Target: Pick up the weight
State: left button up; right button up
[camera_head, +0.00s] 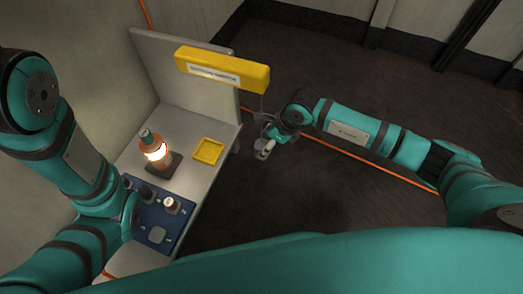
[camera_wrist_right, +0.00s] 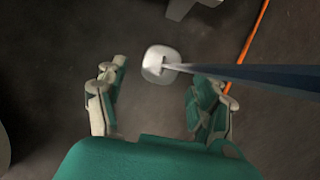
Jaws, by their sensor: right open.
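A pale rounded block (camera_wrist_right: 160,64), which looks like the weight, shows in the right wrist view just beyond my right gripper (camera_wrist_right: 160,98), roughly between its fingertips. A dark bar or cord (camera_wrist_right: 240,74) runs from the right edge to the block. My right gripper's fingers are apart and do not touch the block. In the head view my right gripper (camera_head: 266,137) is beside the table's right edge, below the yellow box (camera_head: 225,71). Whether the block hangs or rests on the floor is unclear. My left arm (camera_head: 75,170) is at the left; no fingers of its gripper show.
The grey table (camera_head: 207,165) carries a lit orange lamp (camera_head: 157,152), a yellow tray (camera_head: 208,151) and a blue panel (camera_head: 165,237) with several small pieces. An orange line (camera_head: 370,161) crosses the dark floor (camera_head: 330,200), which is otherwise mostly clear.

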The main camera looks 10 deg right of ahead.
aim_at(263, 144)
jog(key=b+x, duration=0.3)
jog(key=x, duration=0.1)
jog(key=shift+w+a+f, duration=0.1)
jog(key=shift+a, duration=0.1)
grip_shut()
jog(key=shift+r, duration=0.2)
